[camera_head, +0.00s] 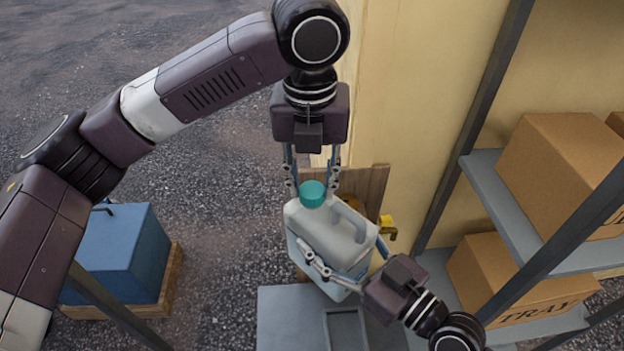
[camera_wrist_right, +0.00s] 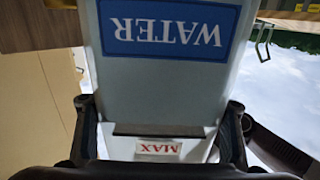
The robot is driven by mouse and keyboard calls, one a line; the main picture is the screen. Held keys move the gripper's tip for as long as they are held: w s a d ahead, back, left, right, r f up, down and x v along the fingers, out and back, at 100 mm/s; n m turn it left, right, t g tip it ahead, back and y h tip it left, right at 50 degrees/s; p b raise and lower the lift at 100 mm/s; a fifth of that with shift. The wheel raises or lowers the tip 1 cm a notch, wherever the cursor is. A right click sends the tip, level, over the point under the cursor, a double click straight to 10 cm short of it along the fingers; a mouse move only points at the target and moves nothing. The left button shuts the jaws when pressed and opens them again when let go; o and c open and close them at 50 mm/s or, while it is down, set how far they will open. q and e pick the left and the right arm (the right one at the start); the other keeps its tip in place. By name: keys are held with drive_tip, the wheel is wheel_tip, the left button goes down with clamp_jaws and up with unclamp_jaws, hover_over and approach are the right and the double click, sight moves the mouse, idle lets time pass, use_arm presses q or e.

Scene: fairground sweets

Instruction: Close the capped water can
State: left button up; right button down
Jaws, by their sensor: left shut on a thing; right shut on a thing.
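The water can (camera_head: 318,232) is a pale jug with a moulded handle, and it sits at a slant in the head view. The teal cap (camera_head: 312,194) is at its top corner, over the neck. My left gripper (camera_head: 312,187) comes down from above and is shut on the cap, one finger on each side. I cannot tell how tightly the cap sits on the neck. My right gripper (camera_head: 340,272) is shut on the can's body from the lower right. In the right wrist view, its fingers flank the can (camera_wrist_right: 150,95), whose WATER and MAX labels are upside down.
A grey surface (camera_head: 285,315) lies below the can. A blue box (camera_head: 118,255) on a wooden pallet (camera_head: 172,285) stands at left. A grey shelf rack (camera_head: 500,195) with cardboard boxes (camera_head: 560,165) stands at right. A cream wall (camera_head: 420,80) is behind; gravel lies at left.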

use_arm(q)
drive_tip(key=o, duration=0.8)
drive_tip(key=shift+r, duration=0.1)
drive_tip(key=r, duration=0.8)
drive_tip(key=s+r, duration=0.1)
drive_tip(key=r, duration=0.2)
drive_tip(key=shift+r, duration=0.4)
